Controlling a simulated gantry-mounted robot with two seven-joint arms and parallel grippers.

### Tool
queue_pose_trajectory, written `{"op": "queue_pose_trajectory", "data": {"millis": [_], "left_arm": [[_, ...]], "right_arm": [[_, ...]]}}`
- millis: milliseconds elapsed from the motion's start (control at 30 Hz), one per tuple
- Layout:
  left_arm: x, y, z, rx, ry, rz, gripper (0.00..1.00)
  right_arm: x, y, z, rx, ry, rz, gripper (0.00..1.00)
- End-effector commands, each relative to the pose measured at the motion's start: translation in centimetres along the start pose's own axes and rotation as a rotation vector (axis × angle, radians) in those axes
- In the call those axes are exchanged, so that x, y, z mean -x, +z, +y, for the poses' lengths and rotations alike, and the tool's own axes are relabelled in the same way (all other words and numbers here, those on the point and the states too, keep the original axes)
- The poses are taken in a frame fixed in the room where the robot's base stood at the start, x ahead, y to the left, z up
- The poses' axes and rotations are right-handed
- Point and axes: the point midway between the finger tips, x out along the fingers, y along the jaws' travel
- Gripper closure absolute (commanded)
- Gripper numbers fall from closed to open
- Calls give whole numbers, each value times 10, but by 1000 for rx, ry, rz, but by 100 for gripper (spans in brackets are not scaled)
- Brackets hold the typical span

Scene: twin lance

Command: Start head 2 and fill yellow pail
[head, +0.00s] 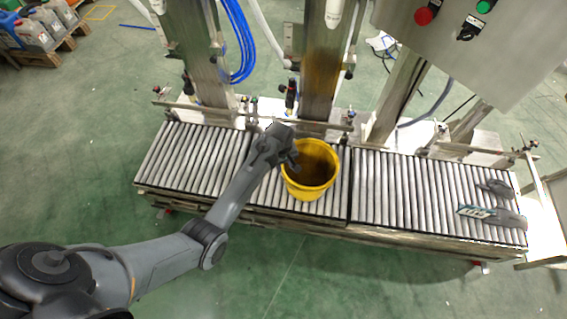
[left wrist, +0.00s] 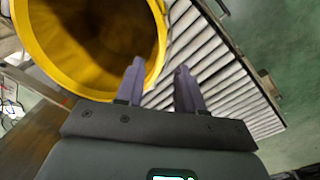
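The yellow pail (head: 311,170) stands upright on the roller conveyor (head: 200,160), in front of the middle steel column (head: 318,70). Its inside looks dark brown; I cannot tell its contents. It also shows in the left wrist view (left wrist: 60,75). My left gripper (head: 290,158) is at the pail's left rim. In the left wrist view its two fingers (left wrist: 159,66) are apart, with the near rim passing between or just beyond them; contact is unclear. A steel control box (head: 480,45) carries a red button (head: 423,16), a green button (head: 485,6) and a black switch (head: 470,28). My right gripper is not seen.
Dark grey objects (head: 490,215) lie at the conveyor's right end. A black fitting (head: 290,95) and a guide rail (head: 200,107) stand behind the rollers. Blue hose (head: 238,45) hangs at the left column. Jugs (head: 35,30) sit on a pallet at far left. Rollers right of the pail are mostly clear.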

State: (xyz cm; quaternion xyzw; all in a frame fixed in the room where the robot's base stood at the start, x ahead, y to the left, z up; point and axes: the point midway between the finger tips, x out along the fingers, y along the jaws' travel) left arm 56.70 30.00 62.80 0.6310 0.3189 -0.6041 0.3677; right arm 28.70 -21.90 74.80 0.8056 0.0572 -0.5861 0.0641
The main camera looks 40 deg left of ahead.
Motion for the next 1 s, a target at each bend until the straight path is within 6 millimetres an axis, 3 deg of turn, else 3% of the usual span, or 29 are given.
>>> {"op": "queue_pose_trajectory", "data": {"millis": [100,400,600,933,1000], "left_arm": [[-24,0,-1,-2,-2,-1,62],[-63,0,-1,-1,-1,1,62],[-73,0,0,-1,0,1,62],[-75,0,0,-1,0,1,62],[-75,0,0,-1,0,1,70]], "right_arm": [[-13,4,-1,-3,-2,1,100],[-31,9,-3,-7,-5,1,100],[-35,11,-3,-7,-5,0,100],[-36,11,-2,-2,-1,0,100],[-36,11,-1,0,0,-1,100]]}}
